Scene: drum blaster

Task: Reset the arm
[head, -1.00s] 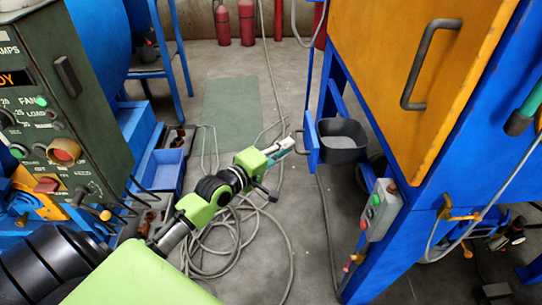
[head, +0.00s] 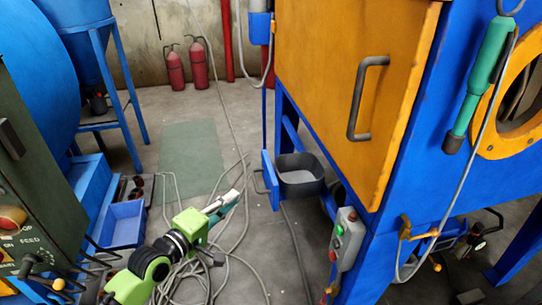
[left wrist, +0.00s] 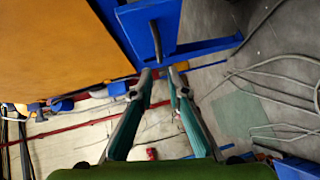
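My left gripper (head: 225,203), on its green and black arm, is over the floor just left of the blue machine. It also shows in the left wrist view (left wrist: 160,76), with two grey and teal fingers apart and nothing between them. A dark open bin (head: 300,180) with a blue front panel (head: 268,176) and a dark handle stands out from the machine, close right of the fingertips. There is a small gap to the handle in the head view. The handle (left wrist: 156,40) is ahead of the fingertips in the wrist view. My right gripper is out of view.
The blue machine with an orange door (head: 340,85) fills the right side. A control box (head: 347,240) hangs on its leg. A grey-green control panel (head: 22,180) and blue trays (head: 122,225) stand at left. Cables (head: 230,265) lie on the floor. Red extinguishers (head: 175,70) stand behind.

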